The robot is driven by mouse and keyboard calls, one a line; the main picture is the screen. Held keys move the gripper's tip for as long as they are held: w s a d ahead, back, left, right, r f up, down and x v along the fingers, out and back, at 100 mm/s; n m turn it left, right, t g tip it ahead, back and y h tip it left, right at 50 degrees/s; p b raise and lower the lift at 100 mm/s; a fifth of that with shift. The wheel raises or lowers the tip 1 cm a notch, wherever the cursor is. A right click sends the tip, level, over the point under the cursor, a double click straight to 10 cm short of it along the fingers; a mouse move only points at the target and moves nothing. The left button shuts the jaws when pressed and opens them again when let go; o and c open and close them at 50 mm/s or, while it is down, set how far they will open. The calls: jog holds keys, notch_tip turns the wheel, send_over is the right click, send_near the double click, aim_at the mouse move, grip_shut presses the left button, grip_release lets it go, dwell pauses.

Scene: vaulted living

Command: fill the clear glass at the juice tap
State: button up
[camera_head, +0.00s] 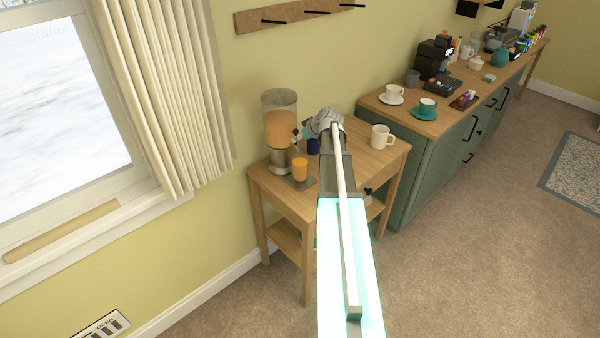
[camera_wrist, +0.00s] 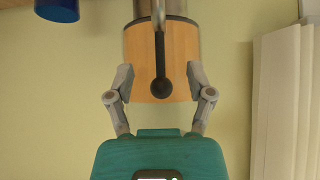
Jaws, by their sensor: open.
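The juice dispenser (camera_head: 280,118) stands at the back of the small wooden table, its tank partly full of orange juice. In the wrist view, which looks upside down, the orange tank (camera_wrist: 136,60) fills the middle, with the black tap lever (camera_wrist: 159,65) and its ball end in front. The glass (camera_head: 300,169) stands below the tap and looks orange with juice; its exact level is hard to tell. My gripper (camera_wrist: 160,88) is open and empty, fingers either side of the lever's ball end, apart from it. It also shows beside the dispenser (camera_head: 299,134).
The wooden table (camera_head: 287,203) also holds a cream mug (camera_head: 381,136) at right and a dark blue cup (camera_head: 312,147), partly hidden by my arm; it also shows in the wrist view (camera_wrist: 57,9). A green sideboard (camera_head: 432,166) with cups stands right. The curtain (camera_head: 175,90) hangs left.

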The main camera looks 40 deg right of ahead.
notch_tip(320, 180, up, 6)
jog(key=p, duration=0.6)
jog(key=shift+f, duration=0.15)
dwell(0.5)
